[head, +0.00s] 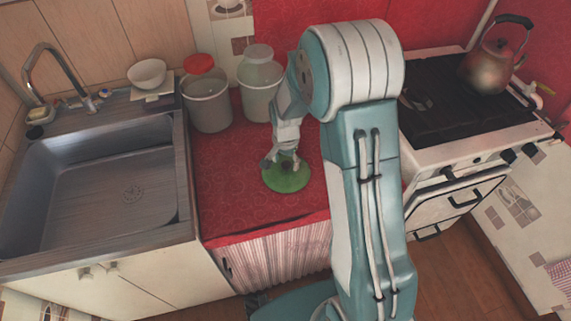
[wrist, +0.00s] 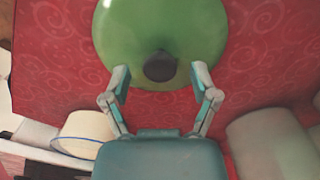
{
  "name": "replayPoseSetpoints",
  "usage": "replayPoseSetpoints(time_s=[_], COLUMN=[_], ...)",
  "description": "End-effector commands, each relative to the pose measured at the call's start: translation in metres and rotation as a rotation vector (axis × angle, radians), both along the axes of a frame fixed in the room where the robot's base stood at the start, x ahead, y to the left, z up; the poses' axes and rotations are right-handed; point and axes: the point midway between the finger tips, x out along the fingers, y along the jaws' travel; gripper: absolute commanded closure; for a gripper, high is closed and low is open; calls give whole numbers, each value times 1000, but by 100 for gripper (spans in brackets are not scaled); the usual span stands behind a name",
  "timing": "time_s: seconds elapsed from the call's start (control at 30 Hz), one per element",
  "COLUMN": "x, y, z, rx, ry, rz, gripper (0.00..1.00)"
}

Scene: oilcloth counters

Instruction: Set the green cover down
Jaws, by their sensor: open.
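The green cover (head: 287,181) is a round lid with a dark knob (wrist: 160,66). It lies on the red oilcloth counter (head: 226,212), in front of the two canisters. In the wrist view the green cover (wrist: 120,40) fills the upper middle. My gripper (wrist: 160,72) is open, with one finger on each side of the knob and a gap to it on both sides. In the head view my gripper (head: 286,160) is right over the cover, and my arm hides part of the counter to the right.
A red-lidded canister (head: 207,105) and a pale-lidded canister (head: 259,88) stand behind the cover. The sink (head: 95,185) is at left, with a white bowl (head: 147,74) behind it. The stove with a kettle (head: 491,66) is at right. The counter's front left is clear.

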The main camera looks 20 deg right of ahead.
Motion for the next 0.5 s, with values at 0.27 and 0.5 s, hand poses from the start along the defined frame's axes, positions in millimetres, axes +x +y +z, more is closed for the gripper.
replayPoseSetpoints(time_s=[0.27, 0.5], x=[1, 1], y=[0, 0], z=[60, 97], rx=[0, 0], ry=[-7, -4], rz=[0, 0], gripper=[23, 23])
